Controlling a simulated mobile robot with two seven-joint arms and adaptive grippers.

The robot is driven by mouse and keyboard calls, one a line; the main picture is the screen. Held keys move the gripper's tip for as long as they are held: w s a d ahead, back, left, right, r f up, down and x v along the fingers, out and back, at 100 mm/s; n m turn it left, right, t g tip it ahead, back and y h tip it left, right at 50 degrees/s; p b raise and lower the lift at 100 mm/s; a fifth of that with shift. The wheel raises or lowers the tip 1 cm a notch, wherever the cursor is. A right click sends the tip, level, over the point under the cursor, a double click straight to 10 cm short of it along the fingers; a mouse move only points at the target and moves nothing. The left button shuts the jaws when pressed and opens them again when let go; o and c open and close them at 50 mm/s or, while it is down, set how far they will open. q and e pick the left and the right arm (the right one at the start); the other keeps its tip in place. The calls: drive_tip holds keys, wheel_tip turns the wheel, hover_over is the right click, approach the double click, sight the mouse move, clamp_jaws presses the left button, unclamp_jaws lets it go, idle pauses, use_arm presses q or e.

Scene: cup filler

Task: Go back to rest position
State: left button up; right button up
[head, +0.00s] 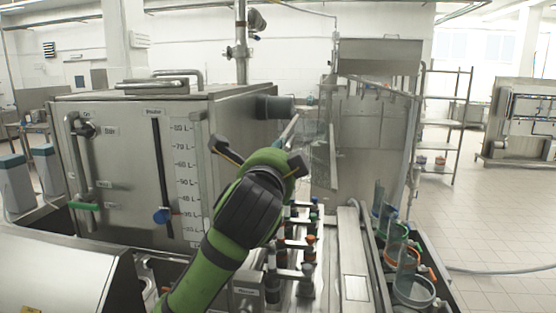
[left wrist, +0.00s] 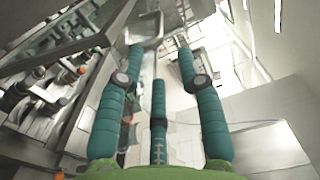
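My left arm (head: 230,225), green with black joints, reaches up from the bottom of the head view in front of the steel machine. Its wrist is near the middle of the picture and hides most of the hand. In the left wrist view my left gripper (left wrist: 160,58) has its teal fingers spread apart. Nothing shows between them. My right gripper and right arm are not in view.
A steel tank (head: 130,150) with a litre scale stands behind my arm. A row of valves (head: 300,245) with coloured handles is close to its right. A dark rack (head: 430,285) with several clear cups (head: 413,290) lies at right. Tiled floor (head: 500,210) is open beyond.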

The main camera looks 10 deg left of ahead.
use_arm(q)
drive_tip(key=shift+s, duration=0.7)
